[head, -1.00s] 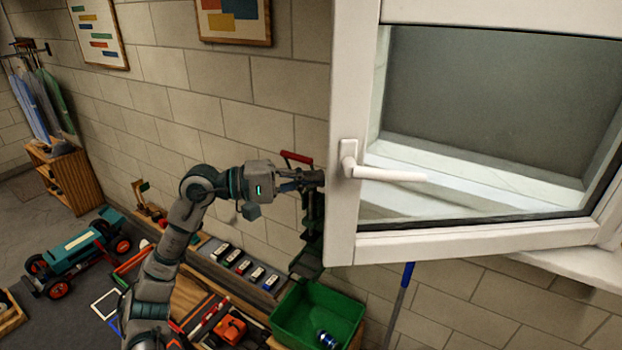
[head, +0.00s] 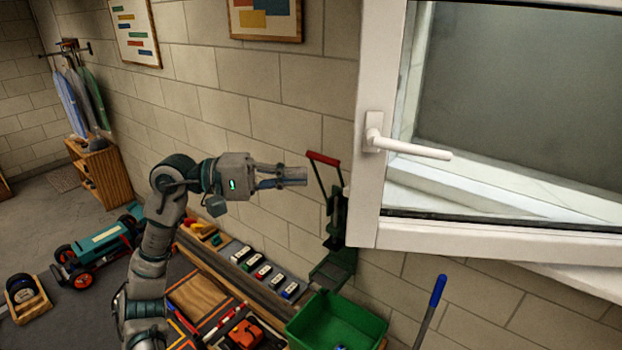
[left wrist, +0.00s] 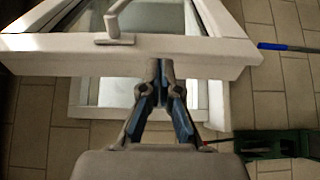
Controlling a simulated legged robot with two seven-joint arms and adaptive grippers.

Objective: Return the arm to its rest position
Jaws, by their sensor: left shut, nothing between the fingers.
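My left gripper (head: 291,176) is shut and empty in the head view. It is raised in front of the block wall, pointing right toward the open window. A gap separates its fingertips from the white window frame (head: 366,203) in the head view. The left wrist view also shows the closed fingers of my left gripper (left wrist: 165,72), with the window frame (left wrist: 215,52) beyond them. The white window handle (head: 410,147) lies nearly level, to the right of the gripper; it also shows in the left wrist view (left wrist: 113,20). My right gripper is in neither view.
A green press with a red handle (head: 323,158) stands behind the gripper. Below are a green bin (head: 335,325), a bench with tools and an orange item (head: 245,334), and a blue-handled pole (head: 437,291). A teal racecar (head: 100,245) stands on the floor at left.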

